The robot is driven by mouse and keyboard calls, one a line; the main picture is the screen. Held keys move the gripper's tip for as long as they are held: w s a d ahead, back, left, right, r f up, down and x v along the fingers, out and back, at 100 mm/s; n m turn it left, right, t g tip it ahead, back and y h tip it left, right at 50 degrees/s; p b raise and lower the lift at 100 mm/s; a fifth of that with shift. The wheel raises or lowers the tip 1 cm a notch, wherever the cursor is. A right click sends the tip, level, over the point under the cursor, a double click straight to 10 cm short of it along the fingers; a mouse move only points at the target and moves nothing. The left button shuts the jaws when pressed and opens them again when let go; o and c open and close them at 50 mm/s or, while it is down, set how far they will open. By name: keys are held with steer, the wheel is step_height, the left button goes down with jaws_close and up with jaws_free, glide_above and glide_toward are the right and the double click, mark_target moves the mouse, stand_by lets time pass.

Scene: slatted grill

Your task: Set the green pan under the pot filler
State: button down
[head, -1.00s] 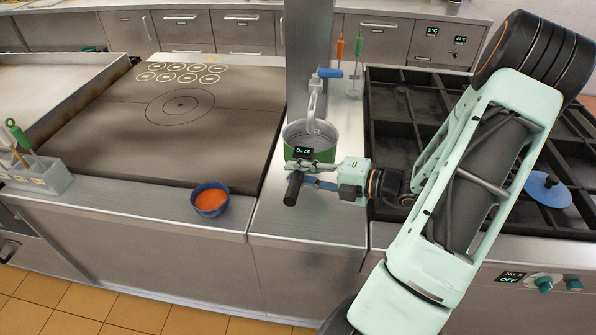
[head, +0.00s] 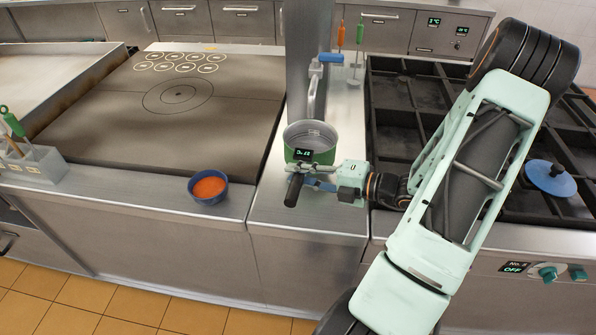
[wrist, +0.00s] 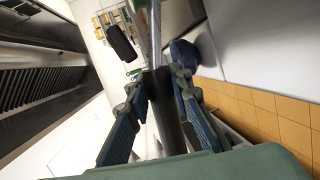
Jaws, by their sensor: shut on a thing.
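The green pan (head: 325,156), with a grey inside, is upright at the steel strip between the griddle and the burner grates. My gripper (head: 312,184) is shut on its dark handle (head: 294,190), which points towards the front. In the wrist view the dark handle (wrist: 167,112) shows between the two fingers. The pot filler (head: 314,92) has a blue lever (head: 330,58) and a spout hanging down by the pan's far rim. I cannot tell whether the spout tip is inside the rim, or whether the pan touches the counter.
A blue bowl (head: 208,197) of orange contents stands on the front ledge to the left. A flat griddle (head: 175,125) lies left, with burner grates (head: 400,110) right. A blue lid-like disc (head: 550,177) lies on the grates.

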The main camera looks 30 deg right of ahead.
steer(key=shift+f+b, duration=0.85)
steer(key=shift+f, duration=1.7)
steer(key=c, duration=1.7)
jaws_free()
steer(key=shift+o, duration=0.2)
steer(key=shift+s+f, duration=0.1)
steer(key=shift+f, duration=0.05)
steer(key=v, duration=1.2)
